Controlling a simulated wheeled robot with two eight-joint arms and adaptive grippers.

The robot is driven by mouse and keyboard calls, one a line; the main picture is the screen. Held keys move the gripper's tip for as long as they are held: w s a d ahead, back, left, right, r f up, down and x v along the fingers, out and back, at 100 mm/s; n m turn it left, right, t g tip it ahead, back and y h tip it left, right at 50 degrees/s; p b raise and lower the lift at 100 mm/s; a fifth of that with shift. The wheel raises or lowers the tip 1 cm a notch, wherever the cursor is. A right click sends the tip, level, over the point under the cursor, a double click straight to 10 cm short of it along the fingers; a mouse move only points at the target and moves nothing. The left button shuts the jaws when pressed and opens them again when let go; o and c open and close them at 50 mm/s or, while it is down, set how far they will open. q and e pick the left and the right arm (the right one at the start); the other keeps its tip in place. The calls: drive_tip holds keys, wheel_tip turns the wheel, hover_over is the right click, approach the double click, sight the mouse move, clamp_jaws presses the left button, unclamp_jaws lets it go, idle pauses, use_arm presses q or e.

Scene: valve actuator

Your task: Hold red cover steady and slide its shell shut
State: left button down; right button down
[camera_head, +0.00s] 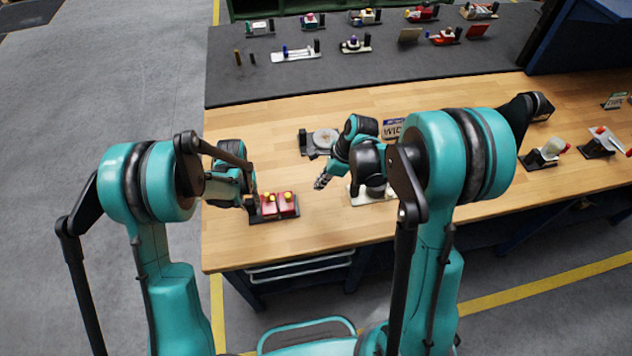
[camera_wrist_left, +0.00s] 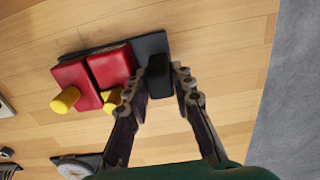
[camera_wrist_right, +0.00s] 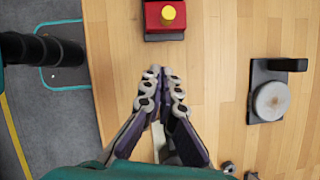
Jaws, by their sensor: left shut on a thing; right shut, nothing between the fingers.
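The red cover (camera_head: 270,208) lies on a dark base plate near the table's front edge. It has two red blocks side by side, with a narrow seam between them. Yellow knobs stand on it. In the left wrist view, the red blocks (camera_wrist_left: 112,68) sit beside a black upright block (camera_wrist_left: 158,76) at one end of the plate. My left gripper (camera_head: 250,205) is shut on that black block, next to the red cover. My right gripper (camera_head: 320,184) is shut and empty, to the right of the cover and apart from it. In the right wrist view, one red block (camera_wrist_right: 153,22) shows ahead of its fingertips (camera_wrist_right: 162,80).
A dark fixture with a round grey disc (camera_head: 324,139) stands behind. A pale plate (camera_head: 372,197) lies partly hidden under my right arm. Bare wood lies in front of the cover.

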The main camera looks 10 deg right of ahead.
sight(286, 200)
drive_tip(key=x, duration=0.7)
drive_tip(key=shift+a+f, duration=0.1)
drive_tip(key=shift+f, duration=0.15)
drive_tip(key=shift+w+a+r, duration=0.1)
drive_tip(key=shift+w+a, duration=0.05)
drive_tip(key=shift+a, duration=0.45)
drive_tip(key=shift+w+a, duration=0.2)
drive_tip(key=shift+a, duration=0.45)
drive_tip(key=shift+w+a, duration=0.2)
drive_tip(key=shift+a, duration=0.45)
drive_tip(key=shift+a, duration=0.1)
